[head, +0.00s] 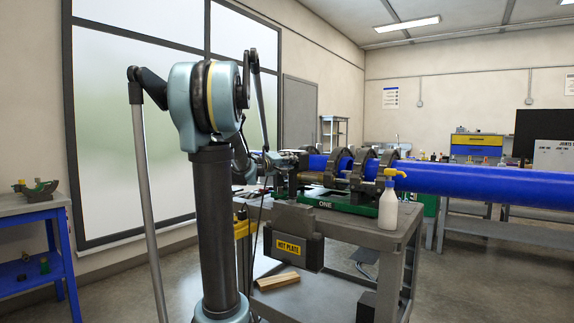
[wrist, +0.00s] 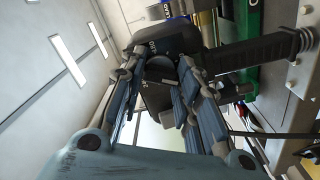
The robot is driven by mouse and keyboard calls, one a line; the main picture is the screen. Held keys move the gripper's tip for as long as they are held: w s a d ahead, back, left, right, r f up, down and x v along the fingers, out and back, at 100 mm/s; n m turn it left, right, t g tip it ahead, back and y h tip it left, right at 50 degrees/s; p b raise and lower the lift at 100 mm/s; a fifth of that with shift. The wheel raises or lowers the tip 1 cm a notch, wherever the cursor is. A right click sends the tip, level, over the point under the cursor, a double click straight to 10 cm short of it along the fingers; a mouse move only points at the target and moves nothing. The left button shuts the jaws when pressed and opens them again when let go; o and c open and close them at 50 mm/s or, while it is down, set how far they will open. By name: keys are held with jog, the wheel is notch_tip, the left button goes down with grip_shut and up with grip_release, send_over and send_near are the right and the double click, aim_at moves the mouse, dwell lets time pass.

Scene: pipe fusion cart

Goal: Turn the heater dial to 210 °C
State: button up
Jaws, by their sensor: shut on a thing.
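In the wrist view the black heater body (wrist: 187,38) fills the upper middle, with a black ribbed handle (wrist: 262,52) running to the right. Its round dark dial (wrist: 163,76) sits between the fingertips of my gripper (wrist: 167,70), which is shut on it. Pale marks show on the heater face by the dial, but I cannot read the set temperature. The fingers hide the dial's sides. In the head view my arm reaches over the cart's left end, and my gripper (head: 268,162) is small there; the dial cannot be made out.
The cart (head: 378,236) carries a green-based pipe machine (head: 345,203) clamping a long blue pipe (head: 480,181) that juts right. A white spray bottle (head: 388,208) stands at the front edge. A box labelled HOT PLATE (head: 294,226) hangs at the cart's side. A blue bench (head: 35,209) stands left.

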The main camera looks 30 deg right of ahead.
jog(key=o, duration=1.1)
jog(key=shift+w+f, duration=0.1)
jog(key=shift+f, duration=0.05)
jog(key=shift+c, duration=0.2)
jog(key=v, duration=1.2)
